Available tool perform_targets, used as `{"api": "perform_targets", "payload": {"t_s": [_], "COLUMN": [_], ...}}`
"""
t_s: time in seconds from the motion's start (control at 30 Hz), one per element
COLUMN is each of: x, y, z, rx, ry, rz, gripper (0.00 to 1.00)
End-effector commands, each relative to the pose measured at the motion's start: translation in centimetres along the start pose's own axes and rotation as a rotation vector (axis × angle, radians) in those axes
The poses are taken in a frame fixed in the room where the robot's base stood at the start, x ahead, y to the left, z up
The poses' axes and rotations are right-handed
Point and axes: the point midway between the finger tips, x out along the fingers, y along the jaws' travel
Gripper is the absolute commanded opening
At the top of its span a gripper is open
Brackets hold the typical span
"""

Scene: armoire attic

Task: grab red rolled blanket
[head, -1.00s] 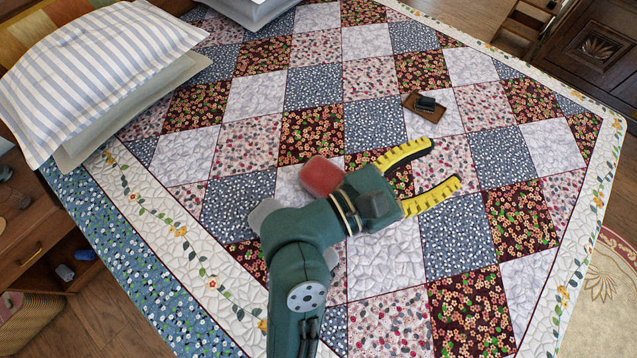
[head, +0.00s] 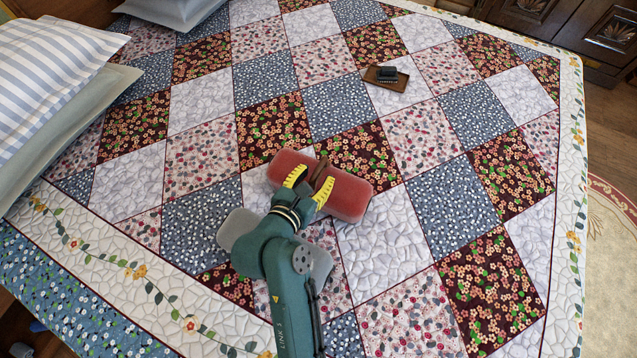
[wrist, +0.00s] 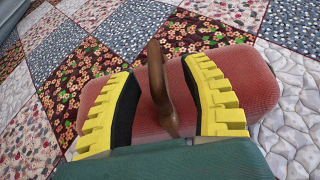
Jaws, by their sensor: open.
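The red rolled blanket (head: 350,198) lies on the patchwork bed cover, with a brown strap-like handle (head: 318,172) standing up at its middle. My gripper (head: 308,184) is over the blanket's middle with its yellow-toothed fingers spread. In the wrist view the red blanket (wrist: 252,85) runs across behind both fingers, and the brown handle (wrist: 158,85) stands between them. There is a gap on each side of the handle. My gripper is open and holds nothing. Part of the blanket is hidden by the fingers.
A grey rolled item (head: 236,228) lies under my arm, close to the red blanket. A small brown board with a black object (head: 386,77) lies farther back. Pillows (head: 50,95) fill the left side. The bed cover to the right is clear.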

Motion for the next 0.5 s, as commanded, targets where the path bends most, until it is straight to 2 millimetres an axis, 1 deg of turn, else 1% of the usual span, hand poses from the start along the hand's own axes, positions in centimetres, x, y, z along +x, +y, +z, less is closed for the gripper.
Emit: {"api": "perform_targets", "payload": {"t_s": [0.17, 0.3, 0.37, 0.43, 0.5], "x": [1.0, 3.6, 4.6, 5.2, 5.5], "y": [0.1, 0.3, 0.3, 0.3, 0.3], "z": [0.2, 0.7, 0.5, 0.6, 0.5], "rx": [0.001, 0.002, 0.001, 0.001, 0.0], "ry": [-0.001, -0.003, 0.0, -0.001, 0.0], "rz": [0.001, -0.001, -0.001, 0.001, 0.001], "gripper": [0.47, 0.47, 0.47, 0.47, 0.47]}}
